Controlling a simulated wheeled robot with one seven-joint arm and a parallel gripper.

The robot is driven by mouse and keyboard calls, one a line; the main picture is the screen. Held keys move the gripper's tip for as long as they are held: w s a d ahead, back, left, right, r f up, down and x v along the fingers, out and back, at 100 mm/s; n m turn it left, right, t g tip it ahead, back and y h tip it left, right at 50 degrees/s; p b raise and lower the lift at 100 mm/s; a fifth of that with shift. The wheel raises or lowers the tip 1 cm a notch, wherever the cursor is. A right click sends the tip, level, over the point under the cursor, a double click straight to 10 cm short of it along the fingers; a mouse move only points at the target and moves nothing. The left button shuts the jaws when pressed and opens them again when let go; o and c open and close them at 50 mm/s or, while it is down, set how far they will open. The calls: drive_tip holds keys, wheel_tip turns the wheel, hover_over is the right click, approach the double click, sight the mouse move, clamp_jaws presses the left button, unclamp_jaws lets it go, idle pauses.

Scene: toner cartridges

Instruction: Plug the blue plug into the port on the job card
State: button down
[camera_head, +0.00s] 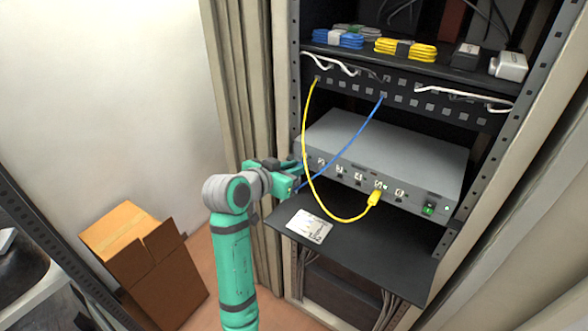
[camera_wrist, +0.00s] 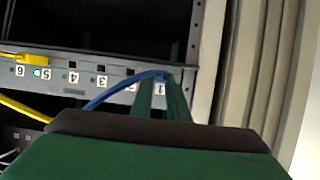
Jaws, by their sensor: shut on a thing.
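My gripper (camera_head: 297,176) is at the left end of a grey switch (camera_head: 385,145), its fingers close to the front face. It is shut on the blue plug, which the fingers hide. The blue cable (camera_head: 350,148) runs from there up to the patch panel. In the wrist view the fingers (camera_wrist: 160,84) stand around the label 1, and the blue cable (camera_wrist: 110,91) enters between them. I cannot tell whether the plug touches a port. The job card (camera_head: 309,226) lies on the black shelf; its print is too small to read.
A yellow plug (camera_head: 375,198) sits in a port towards the switch's right, near label 5 in the wrist view; its yellow cable (camera_head: 307,150) loops down in front of the ports. The black shelf (camera_head: 375,250) is otherwise clear. A cardboard box (camera_head: 135,240) stands left of my arm.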

drive_tip(key=shift+w+d, duration=0.25)
drive_tip(key=shift+w, duration=0.05)
drive_tip(key=c, duration=1.6)
unclamp_jaws()
